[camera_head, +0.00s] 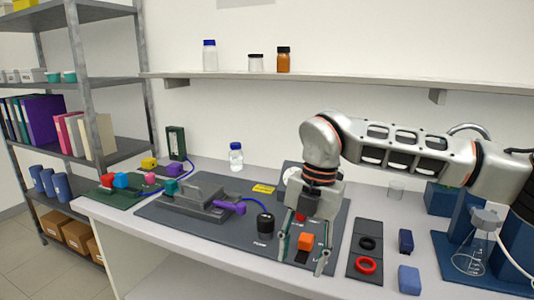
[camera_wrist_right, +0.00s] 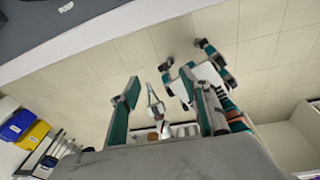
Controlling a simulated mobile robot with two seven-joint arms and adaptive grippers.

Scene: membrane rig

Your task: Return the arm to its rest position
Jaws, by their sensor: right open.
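My right gripper (camera_head: 303,263) is open over the front of the dark rig mat (camera_head: 180,229). Its fingers straddle the orange block (camera_head: 305,241) in the head view; whether they touch it, I cannot tell. The right arm (camera_head: 410,150) reaches in from the right, bent down at the wrist. In the right wrist view its two teal fingers (camera_wrist_right: 160,78) stand apart with nothing held between them. The left arm does not show in the head view.
A grey fixture with a purple handle (camera_head: 228,207) and a black-capped cylinder (camera_head: 265,224) stand left of the gripper. A plate with a red ring (camera_head: 366,265), blue blocks (camera_head: 409,280) and a glass flask (camera_head: 476,250) are right. A wall shelf (camera_head: 330,79) runs above.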

